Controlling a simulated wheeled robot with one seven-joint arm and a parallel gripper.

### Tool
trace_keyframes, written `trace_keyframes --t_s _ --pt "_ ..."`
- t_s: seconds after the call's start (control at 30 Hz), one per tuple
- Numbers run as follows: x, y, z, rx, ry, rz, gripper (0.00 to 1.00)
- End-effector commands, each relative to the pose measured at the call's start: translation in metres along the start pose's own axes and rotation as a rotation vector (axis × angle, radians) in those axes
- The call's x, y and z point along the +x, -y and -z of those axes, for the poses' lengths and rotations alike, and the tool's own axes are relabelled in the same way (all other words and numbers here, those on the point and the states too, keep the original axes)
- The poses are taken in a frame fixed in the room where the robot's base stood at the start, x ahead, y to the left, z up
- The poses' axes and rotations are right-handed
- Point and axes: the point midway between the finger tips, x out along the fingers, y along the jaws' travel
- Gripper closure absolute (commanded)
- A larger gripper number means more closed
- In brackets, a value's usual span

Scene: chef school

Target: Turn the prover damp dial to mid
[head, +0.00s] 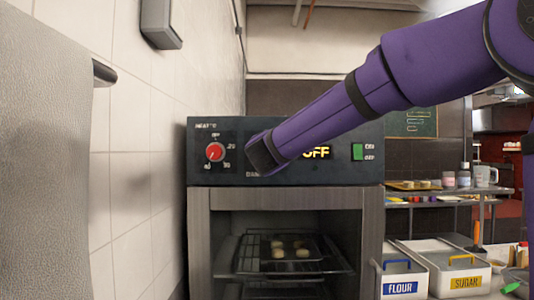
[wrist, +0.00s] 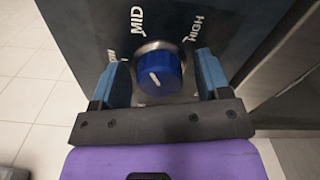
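The damp dial (wrist: 160,72) is a blue knob with a white line, on the dark prover panel in the wrist view. The line slants from upper left to lower right on its face; I cannot tell exactly which mark it points to. MID is printed at its upper left, HIGH at its upper right, and a partly hidden label at its left. My gripper (wrist: 162,66) is open, its blue fingers on either side of the dial with small gaps showing. In the head view my arm and gripper (head: 264,155) hide the dial on the prover (head: 335,168).
The display (head: 316,153) reads OFF. Below is an open chamber with trays (head: 290,262). A tiled wall stands close at left. Flour and sugar bins (head: 455,270) are at right.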

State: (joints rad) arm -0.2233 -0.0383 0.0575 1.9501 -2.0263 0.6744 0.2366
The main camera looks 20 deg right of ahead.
Motion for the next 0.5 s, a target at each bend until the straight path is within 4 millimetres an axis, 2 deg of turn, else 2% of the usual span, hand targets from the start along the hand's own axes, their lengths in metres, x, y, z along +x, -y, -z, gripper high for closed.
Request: trace_keyframes --t_s 0.27,0.37,0.5 --pt "-0.002 -0.001 0.0 0.0 0.0 -0.001 0.31" --pt "-0.01 -0.001 0.0 0.001 -0.001 -0.002 0.31" --pt "-0.033 -0.001 0.0 0.001 -0.001 -0.002 0.31"
